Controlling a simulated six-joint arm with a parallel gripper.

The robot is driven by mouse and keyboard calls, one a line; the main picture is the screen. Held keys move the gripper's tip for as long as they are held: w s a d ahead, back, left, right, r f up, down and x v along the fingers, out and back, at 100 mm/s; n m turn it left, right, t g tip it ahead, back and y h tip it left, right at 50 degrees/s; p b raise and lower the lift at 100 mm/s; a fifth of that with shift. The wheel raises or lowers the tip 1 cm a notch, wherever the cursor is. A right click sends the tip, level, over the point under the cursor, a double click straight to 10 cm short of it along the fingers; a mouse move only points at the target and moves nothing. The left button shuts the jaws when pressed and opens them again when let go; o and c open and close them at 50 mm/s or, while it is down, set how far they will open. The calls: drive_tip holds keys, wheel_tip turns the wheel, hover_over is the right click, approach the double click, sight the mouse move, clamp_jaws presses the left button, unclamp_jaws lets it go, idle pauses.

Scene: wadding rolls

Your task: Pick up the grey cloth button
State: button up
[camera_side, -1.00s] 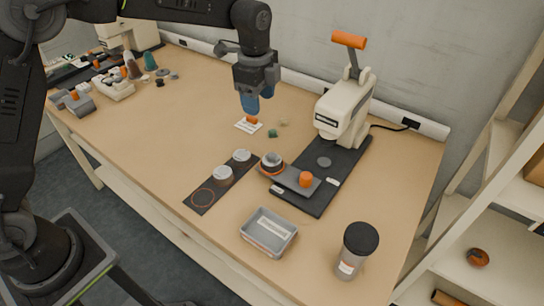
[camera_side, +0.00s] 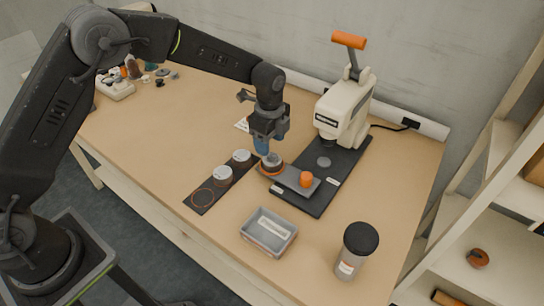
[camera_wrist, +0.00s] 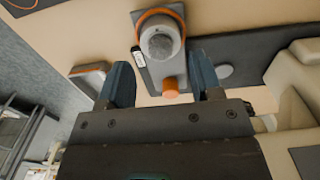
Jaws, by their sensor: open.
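A round piece with a grey top (camera_side: 272,160), likely the grey cloth button in its white holder, sits at the orange-ringed end of a grey slide plate (camera_side: 296,181). In the wrist view the grey disc (camera_wrist: 164,45) shows on a white cylinder inside the orange ring, ahead of the fingers. I cannot tell whether the disc is separate from the cylinder. My gripper (camera_side: 268,145) is open and empty, pointing down just above and behind the round piece. Its blue fingers (camera_wrist: 162,82) stand apart in the wrist view. An orange knob (camera_side: 306,179) is on the plate's other end.
A cream press (camera_side: 342,115) with a raised orange handle stands on a black base (camera_side: 335,180) at right. A dark strip (camera_side: 203,194) with two white cups lies left. A grey tray (camera_side: 268,233) and black-lidded jar (camera_side: 357,250) are in front. The table's left middle is clear.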

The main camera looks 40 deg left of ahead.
sight(271, 154)
drive_tip(key=shift+d+f, duration=0.2)
drive_tip(key=shift+f, duration=1.75)
drive_tip(key=shift+c, duration=0.4)
drive_tip(key=c, duration=0.7)
